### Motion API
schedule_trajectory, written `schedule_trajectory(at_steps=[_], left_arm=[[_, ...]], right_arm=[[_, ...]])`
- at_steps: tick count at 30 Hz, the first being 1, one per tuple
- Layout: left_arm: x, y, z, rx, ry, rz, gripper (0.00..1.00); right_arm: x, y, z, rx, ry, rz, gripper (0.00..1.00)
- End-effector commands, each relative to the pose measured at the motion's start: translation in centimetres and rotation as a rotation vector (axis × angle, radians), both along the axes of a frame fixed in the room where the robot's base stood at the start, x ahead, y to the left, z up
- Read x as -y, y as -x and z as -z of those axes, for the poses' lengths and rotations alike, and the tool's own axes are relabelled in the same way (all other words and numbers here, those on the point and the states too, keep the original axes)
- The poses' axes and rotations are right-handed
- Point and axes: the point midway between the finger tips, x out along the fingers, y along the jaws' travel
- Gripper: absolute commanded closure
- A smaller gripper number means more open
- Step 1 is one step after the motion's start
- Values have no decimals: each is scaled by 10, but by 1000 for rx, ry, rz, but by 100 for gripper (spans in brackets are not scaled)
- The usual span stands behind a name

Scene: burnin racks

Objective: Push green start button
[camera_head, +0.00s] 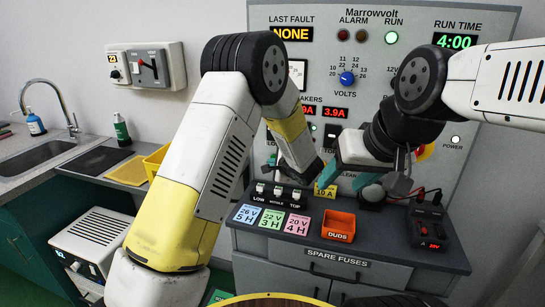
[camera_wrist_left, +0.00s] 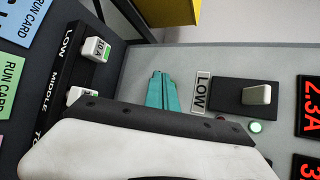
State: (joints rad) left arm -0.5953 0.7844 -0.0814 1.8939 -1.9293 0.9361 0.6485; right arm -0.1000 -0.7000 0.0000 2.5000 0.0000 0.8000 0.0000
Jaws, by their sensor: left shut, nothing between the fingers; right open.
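No green start button can be made out in either view; my arms cover parts of the grey panel (camera_head: 345,20). My left gripper (camera_wrist_left: 164,76) is shut and empty, its teal fingers together in front of the panel's lower left, beside the LOW label (camera_wrist_left: 202,93) and a black breaker switch (camera_wrist_left: 245,96). In the head view my left forearm largely hides that gripper. My right gripper (camera_head: 332,172) is open, its teal fingers low before the panel's middle. A green RUN lamp (camera_head: 391,37) glows at the panel's top.
A dark bench (camera_head: 380,250) below the panel carries a fuse rack (camera_head: 277,194), coloured cards (camera_head: 271,218), an orange DUDS bin (camera_head: 340,226) and a black meter (camera_head: 427,226). A sink (camera_head: 35,155) and a yellow bin (camera_head: 155,160) are at left.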

Motion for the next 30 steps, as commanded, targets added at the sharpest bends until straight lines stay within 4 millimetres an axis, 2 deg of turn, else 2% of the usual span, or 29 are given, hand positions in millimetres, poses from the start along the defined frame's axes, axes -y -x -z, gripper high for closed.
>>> schedule_trajectory(at_steps=[5, 18, 30], left_arm=[[-2, 5, 0, -1, -1, 0, 100], [-14, 44, 0, 0, -1, 0, 100], [-15, 48, 0, 0, 0, 0, 100]], right_arm=[[0, 0, 0, 0, 0, 0, 45], [0, 0, 0, 0, 0, 0, 45], [0, 0, 0, 0, 0, 0, 45]])
